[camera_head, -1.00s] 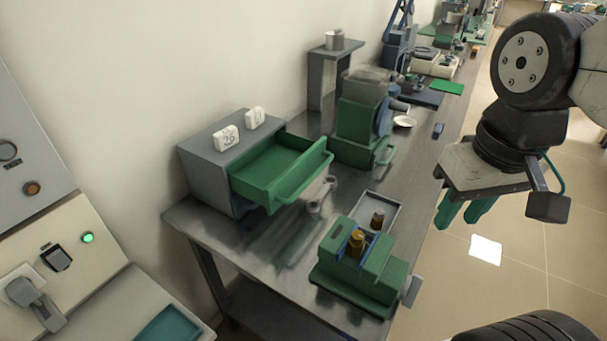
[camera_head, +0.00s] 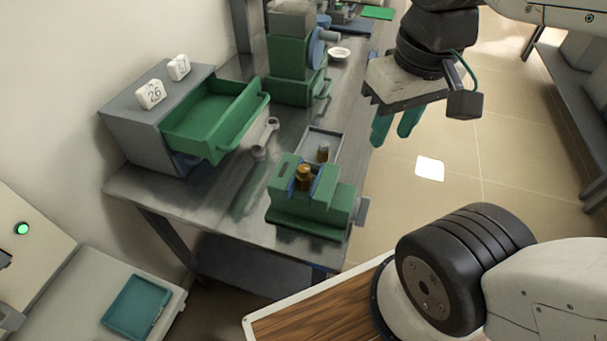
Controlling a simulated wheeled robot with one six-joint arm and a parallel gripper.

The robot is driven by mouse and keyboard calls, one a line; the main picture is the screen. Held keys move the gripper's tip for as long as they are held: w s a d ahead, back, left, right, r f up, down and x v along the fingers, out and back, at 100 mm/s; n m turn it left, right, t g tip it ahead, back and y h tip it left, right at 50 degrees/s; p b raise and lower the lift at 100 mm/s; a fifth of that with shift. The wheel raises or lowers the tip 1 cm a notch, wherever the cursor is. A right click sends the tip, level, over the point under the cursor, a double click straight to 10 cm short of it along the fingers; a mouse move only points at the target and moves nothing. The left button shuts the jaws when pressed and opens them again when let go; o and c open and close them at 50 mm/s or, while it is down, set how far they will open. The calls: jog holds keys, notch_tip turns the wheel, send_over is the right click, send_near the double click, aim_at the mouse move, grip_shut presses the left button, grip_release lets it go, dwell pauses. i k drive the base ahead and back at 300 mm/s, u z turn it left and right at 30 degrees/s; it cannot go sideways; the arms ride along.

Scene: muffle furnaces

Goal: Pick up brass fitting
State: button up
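A brass-coloured cylindrical fitting (camera_head: 304,178) stands upright between the jaws of a green vise (camera_head: 312,212) near the front end of the metal bench. A second, smaller brownish cylinder (camera_head: 323,152) stands in a grey tray (camera_head: 334,137) just behind the vise; I cannot tell if it is also brass. My gripper (camera_head: 396,132) is up and to the right of the vise, past the bench's right edge, with the floor behind it. Its two green fingers point down, apart, with nothing between them.
The grey metal bench (camera_head: 160,196) holds a cabinet with an open green drawer (camera_head: 212,118), two white number blocks (camera_head: 150,94) on top, a green machine (camera_head: 290,72) and a white dish (camera_head: 339,54). A teal tray (camera_head: 137,306) lies lower left.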

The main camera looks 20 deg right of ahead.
aim_at(302, 185)
jog(key=k, duration=0.5)
jog(key=z, duration=2.7)
jog(key=k, duration=1.35)
jog(key=u, duration=2.4)
